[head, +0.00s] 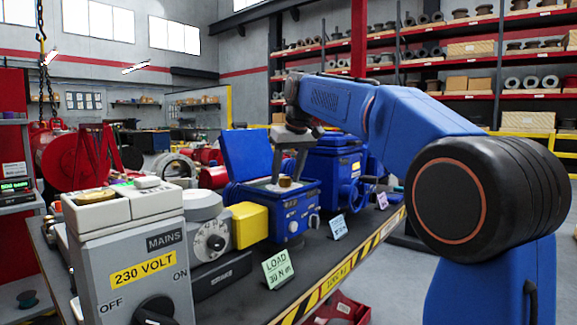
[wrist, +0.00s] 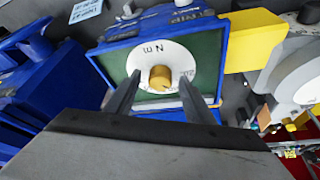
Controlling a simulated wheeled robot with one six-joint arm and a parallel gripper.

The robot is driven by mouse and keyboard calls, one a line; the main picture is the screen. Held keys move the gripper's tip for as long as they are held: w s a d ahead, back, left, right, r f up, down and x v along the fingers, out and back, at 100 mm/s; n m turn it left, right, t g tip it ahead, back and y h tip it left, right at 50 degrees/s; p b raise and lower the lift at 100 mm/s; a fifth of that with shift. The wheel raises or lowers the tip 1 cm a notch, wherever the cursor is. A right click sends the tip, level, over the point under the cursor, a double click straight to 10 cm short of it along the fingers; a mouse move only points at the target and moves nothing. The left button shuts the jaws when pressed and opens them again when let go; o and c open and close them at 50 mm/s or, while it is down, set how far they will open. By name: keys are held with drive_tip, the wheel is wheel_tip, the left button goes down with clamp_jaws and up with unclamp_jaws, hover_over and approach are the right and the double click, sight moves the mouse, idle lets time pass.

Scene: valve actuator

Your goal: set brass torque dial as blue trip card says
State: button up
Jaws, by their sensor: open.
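The brass torque dial (head: 285,181) sits inside an open blue actuator box (head: 270,212). In the wrist view the dial (wrist: 160,77) is a brass knob on a white round plate (wrist: 176,54) marked "N m", upside down there; the rest of its scale and its setting are unreadable. My gripper (head: 289,168) points down over the box. In the wrist view its open fingers (wrist: 160,85) stand either side of the dial with gaps; I cannot tell their height against it. The pale blue trip card (head: 337,227) stands on the bench right of the box; its text is too small to read.
A green card (head: 278,268) reads "LOAD 30 N m". A lilac card (head: 382,201) stands farther right. The raised blue lid (head: 247,154), a yellow block (head: 250,225) and a grey mains box (head: 128,255) are left of my gripper. Another blue actuator (head: 335,170) stands behind.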

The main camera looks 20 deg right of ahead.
drive_tip(key=v, duration=1.7)
drive_tip(key=shift+s, duration=0.15)
drive_tip(key=shift+d+r, duration=0.1)
